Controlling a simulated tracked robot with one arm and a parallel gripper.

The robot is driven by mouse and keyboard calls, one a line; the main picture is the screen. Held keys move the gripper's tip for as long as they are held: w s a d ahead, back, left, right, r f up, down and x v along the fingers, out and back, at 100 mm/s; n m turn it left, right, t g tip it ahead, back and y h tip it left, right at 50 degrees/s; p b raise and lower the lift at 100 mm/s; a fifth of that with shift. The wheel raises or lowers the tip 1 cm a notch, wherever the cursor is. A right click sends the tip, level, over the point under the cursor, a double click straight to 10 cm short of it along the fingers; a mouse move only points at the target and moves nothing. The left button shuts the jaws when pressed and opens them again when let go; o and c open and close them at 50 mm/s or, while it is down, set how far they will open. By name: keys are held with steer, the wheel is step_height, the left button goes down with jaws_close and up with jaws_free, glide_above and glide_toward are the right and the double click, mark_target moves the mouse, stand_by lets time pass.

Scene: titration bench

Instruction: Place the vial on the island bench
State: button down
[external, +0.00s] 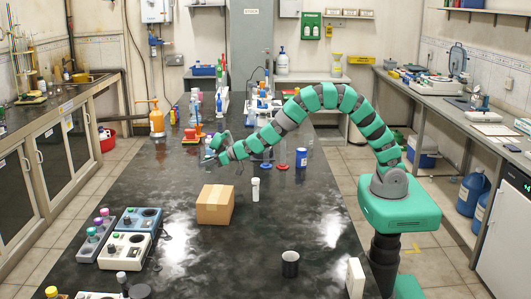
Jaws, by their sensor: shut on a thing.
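My gripper (212,154) is at the end of the teal and grey arm, above the dark island bench (285,232), left of the picture's middle. It is shut on a small pale thing that appears to be the vial (208,160). The held thing is tiny and partly covered by the fingers, so its outline is unclear. It is held behind the cardboard box as seen here; I cannot tell its exact height above the bench top.
A cardboard box (215,205) and a white capped bottle (255,189) stand mid-bench. A black mug (290,264) and white block (355,278) are at the front right. Instruments (125,250) line the left edge. Bottles and glassware crowd the far end. The front middle is clear.

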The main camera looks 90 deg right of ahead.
mark_target(209, 168)
steer(key=shift+f, duration=1.75)
steer(key=shift+f, duration=0.1)
steer(key=c, duration=1.2)
jaws_free()
steer(key=shift+c, duration=0.2)
steer(key=shift+s+r, duration=0.15)
steer(key=shift+r, duration=0.05)
steer(key=v, duration=1.1)
steer(key=shift+s+a+r, duration=0.1)
steer(key=shift+s, duration=0.25)
